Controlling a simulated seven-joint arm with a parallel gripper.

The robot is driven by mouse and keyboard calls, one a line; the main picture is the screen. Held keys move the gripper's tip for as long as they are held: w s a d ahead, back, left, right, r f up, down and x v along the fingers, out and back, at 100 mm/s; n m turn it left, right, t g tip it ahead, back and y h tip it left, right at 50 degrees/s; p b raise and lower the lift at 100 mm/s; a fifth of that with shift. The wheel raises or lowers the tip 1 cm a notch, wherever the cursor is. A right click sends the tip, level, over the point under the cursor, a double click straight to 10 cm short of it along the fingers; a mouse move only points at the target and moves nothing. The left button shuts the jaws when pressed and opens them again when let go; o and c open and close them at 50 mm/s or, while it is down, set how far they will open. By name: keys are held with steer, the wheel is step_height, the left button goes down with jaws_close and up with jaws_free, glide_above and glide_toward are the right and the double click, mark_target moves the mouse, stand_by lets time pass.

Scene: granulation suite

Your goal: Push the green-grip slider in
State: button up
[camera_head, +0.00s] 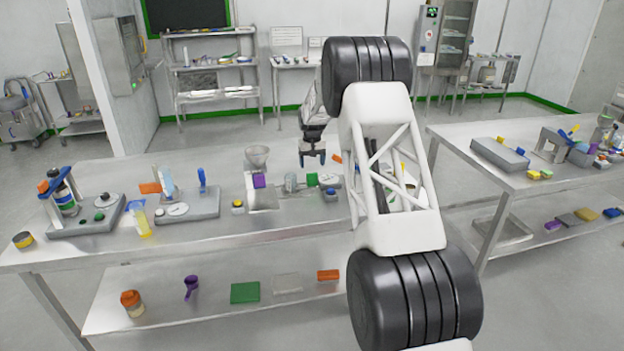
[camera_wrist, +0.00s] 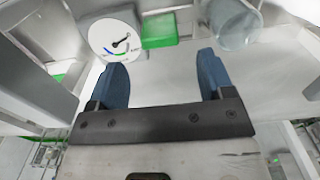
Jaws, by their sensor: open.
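A green block (camera_head: 312,179), likely the slider's grip, is on the bench between a clear cylinder (camera_head: 291,183) and a round dial (camera_head: 329,180). In the wrist view the green grip (camera_wrist: 158,30) lies just beyond my fingertips, between the white dial (camera_wrist: 116,37) and the clear cylinder (camera_wrist: 234,24). My gripper (camera_head: 312,160) is above and behind the green grip in the head view. In the wrist view my gripper (camera_wrist: 162,62) has its two blue fingers apart with nothing between them. The slider's body and track cannot be made out.
A funnel stand (camera_head: 258,157) with a purple block (camera_head: 259,181) and a yellow-topped button (camera_head: 238,207) stand to the left. An orange block (camera_head: 337,159) is close on the right. Bare bench surface (camera_head: 290,222) lies in front. My arm hides the bench's right part.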

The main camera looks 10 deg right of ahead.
mark_target(312, 178)
steer(key=shift+f, duration=3.85)
steer(key=c, duration=1.3)
steer(key=a, duration=0.7)
steer(key=shift+a, duration=0.1)
steer(key=shift+a+r, duration=0.1)
steer(key=shift+a, duration=0.45)
steer(key=o, duration=1.3)
step_height(312, 178, up, 8)
